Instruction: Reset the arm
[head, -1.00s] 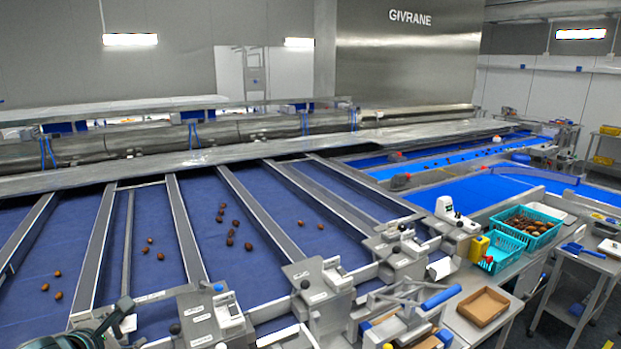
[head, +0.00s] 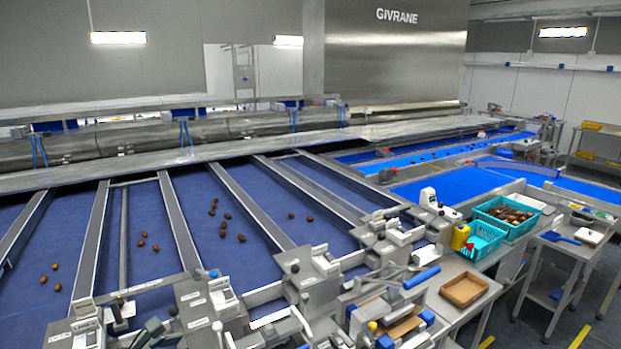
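Neither of my grippers can be made out in the head view. The dark rounded shape that stood in the bottom left corner earlier is gone from the picture.
Metal stations with levers (head: 205,300) line the lanes' near edge. A blue handle (head: 421,278) sticks out on the right.

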